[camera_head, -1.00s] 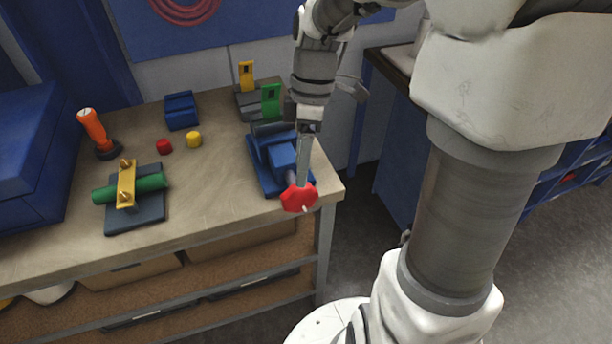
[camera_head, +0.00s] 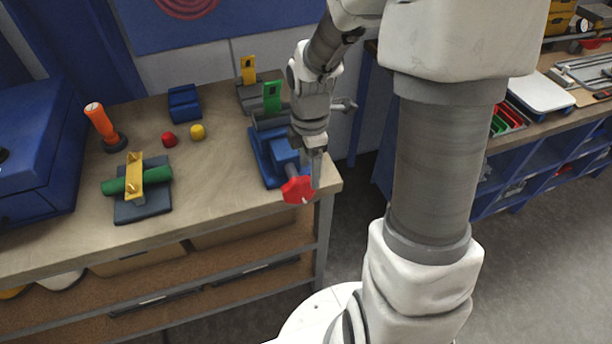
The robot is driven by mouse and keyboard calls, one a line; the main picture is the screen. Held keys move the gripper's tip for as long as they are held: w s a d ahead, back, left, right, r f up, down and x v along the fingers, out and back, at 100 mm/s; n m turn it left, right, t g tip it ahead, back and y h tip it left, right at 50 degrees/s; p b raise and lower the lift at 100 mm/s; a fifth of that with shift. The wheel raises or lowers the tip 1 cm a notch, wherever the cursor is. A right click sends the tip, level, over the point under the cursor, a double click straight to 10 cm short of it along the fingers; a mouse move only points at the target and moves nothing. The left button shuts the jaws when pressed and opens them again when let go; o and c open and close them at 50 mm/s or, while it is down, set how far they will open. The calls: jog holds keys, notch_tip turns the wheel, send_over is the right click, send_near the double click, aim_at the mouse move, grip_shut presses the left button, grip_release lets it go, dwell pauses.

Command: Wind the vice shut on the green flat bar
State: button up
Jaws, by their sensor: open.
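The blue vice (camera_head: 266,160) stands at the right front corner of the wooden bench. Its red handwheel (camera_head: 298,190) faces the front edge. The green flat bar (camera_head: 272,97) stands upright at the back of the vice, with a dark hole near its top; its lower end is hidden in the jaws. My gripper (camera_head: 316,182) is open and points down at the right side of the red handwheel. I cannot tell whether a finger touches the wheel.
A yellow slotted bar (camera_head: 248,70) stands in a grey holder behind the vice. A green cylinder under a yellow clamp (camera_head: 134,180), an orange-handled tool (camera_head: 102,124), red (camera_head: 169,139) and yellow (camera_head: 198,131) knobs and a blue block (camera_head: 184,105) are on the left. The bench front middle is clear.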

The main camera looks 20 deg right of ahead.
aim_at(309, 179)
notch_tip(309, 179, down, 6)
jog(key=shift+c, duration=0.2)
grip_shut()
dwell(0.4)
